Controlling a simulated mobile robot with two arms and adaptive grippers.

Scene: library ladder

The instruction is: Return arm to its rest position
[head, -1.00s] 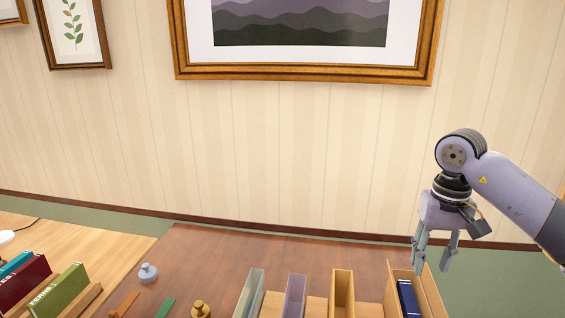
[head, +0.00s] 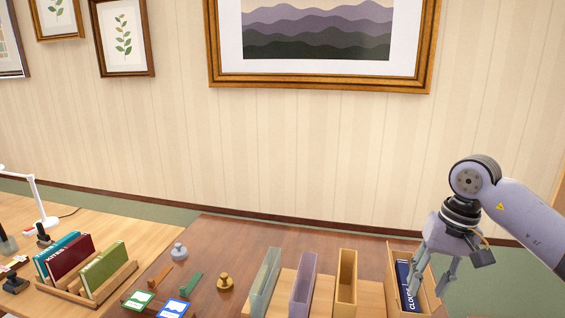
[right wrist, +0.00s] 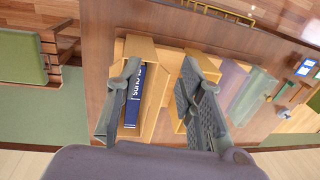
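My right gripper (head: 427,288) comes in from the right in the head view, fingers pointing down. In the right wrist view (right wrist: 160,75) its two fingers are apart with nothing gripped between them. In the head view it overlaps the right part of a tan wooden box (head: 432,296). A dark blue book (head: 403,275) with white spine letters stands in that box. The book also shows in the right wrist view (right wrist: 133,108), beside the left finger. The right finger there appears over a tan upright holder (right wrist: 208,64). My left gripper is not in view.
Green (head: 265,282), purple (head: 303,285) and yellow (head: 346,282) holders stand left of the box. A wooden rack (head: 118,285) holds several books further left. A grey knob-like piece (head: 179,251) and a brass one (head: 225,282) stand on the brown table. The wall behind is clear below the pictures.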

